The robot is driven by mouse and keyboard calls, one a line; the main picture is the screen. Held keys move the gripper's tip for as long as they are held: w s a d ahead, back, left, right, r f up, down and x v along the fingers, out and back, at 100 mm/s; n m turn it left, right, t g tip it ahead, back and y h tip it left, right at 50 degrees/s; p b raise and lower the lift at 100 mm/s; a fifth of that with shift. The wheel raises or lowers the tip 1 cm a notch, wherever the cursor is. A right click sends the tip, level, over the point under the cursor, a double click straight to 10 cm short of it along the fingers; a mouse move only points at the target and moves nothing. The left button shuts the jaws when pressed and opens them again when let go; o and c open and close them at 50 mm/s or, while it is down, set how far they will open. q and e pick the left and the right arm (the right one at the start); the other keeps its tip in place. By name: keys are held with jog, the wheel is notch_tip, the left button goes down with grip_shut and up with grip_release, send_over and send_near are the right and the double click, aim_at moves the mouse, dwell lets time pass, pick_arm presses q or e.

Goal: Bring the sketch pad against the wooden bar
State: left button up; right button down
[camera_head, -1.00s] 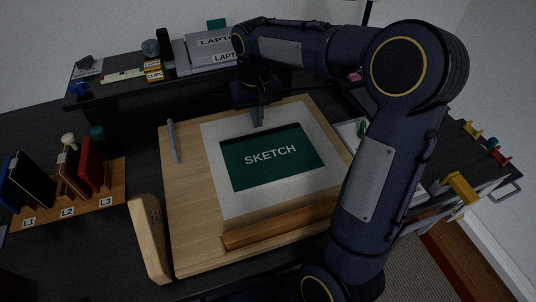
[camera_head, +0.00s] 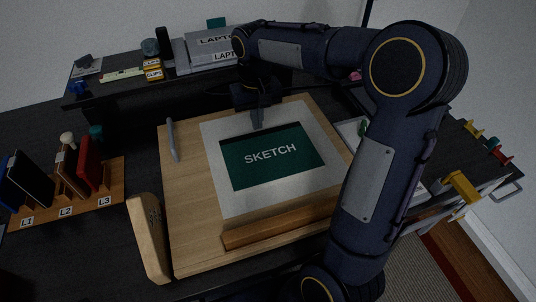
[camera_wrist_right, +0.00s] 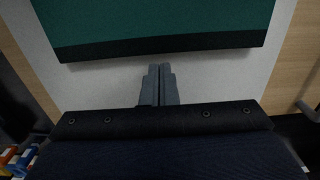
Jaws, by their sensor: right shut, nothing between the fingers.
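The green sketch pad (camera_head: 270,157) lies flat on a pale sheet on the wooden board, a gap away from the wooden bar (camera_head: 282,227) along the board's near edge. My right gripper (camera_head: 257,119) is shut and empty, pointing down just behind the pad's far edge. In the right wrist view the shut fingertips (camera_wrist_right: 158,72) are close to the dark edge of the pad (camera_wrist_right: 160,28); pale sheet shows between them. I cannot tell whether the fingers touch the sheet. My left gripper is not in view.
The pale sheet (camera_head: 218,190) covers the middle of the board (camera_head: 190,225). A grey pen-like stick (camera_head: 172,140) lies at its left. A wooden block (camera_head: 149,238) stands left of the board. A slotted rack (camera_head: 72,205) holds several items. The shelf behind carries laptop boxes (camera_head: 212,45).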

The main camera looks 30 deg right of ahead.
aim_at(269, 150)
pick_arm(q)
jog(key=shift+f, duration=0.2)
pick_arm(e)
jog(key=shift+f, duration=0.3)
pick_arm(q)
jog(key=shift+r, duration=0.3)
pick_arm(e)
jog(key=shift+r, duration=0.15)
jog(key=shift+s, duration=0.1)
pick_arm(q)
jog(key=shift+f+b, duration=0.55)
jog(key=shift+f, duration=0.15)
pick_arm(e)
jog(key=shift+s+a, duration=0.2)
jog(key=shift+s, duration=0.6)
jog(key=shift+s+a, duration=0.2)
jog(key=shift+s, duration=0.65)
jog(key=shift+s+a, duration=0.2)
jog(key=shift+s, duration=0.6)
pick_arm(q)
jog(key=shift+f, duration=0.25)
pick_arm(e)
jog(key=shift+s+a, duration=0.25)
jog(key=shift+s, duration=0.75)
jog(key=shift+s+a, duration=0.2)
jog(key=shift+s, duration=0.75)
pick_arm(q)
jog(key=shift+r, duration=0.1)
pick_arm(e)
jog(key=shift+r, duration=0.15)
